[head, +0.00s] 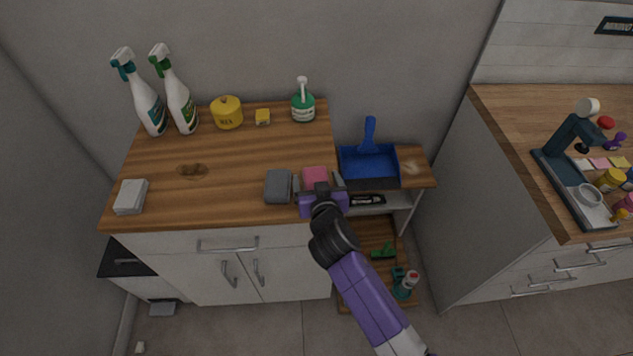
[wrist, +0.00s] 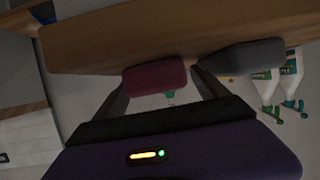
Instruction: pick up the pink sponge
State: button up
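The pink sponge (head: 315,175) lies near the front right edge of the wooden counter, right of a grey sponge (head: 278,186). In the wrist view the pink sponge (wrist: 155,76) shows between the two fingers, and the grey sponge (wrist: 240,55) is just outside the right finger. My gripper (head: 318,183) is at the counter's front edge, with a finger on either side of the pink sponge. The fingers look spread, with a gap on the right in the head view. My wrist hides the sponge's near side. In the wrist view my gripper (wrist: 157,80) does not look closed on it.
The wooden counter (head: 230,160) also holds two spray bottles (head: 165,100), a yellow pot (head: 227,112), a small yellow block (head: 262,117), a green pump bottle (head: 303,103), a pale block (head: 131,197) and a brown stain (head: 192,171). A blue dustpan (head: 368,160) is to the right.

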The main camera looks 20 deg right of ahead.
jog(key=c, duration=1.4)
jog(key=shift+o, duration=0.2)
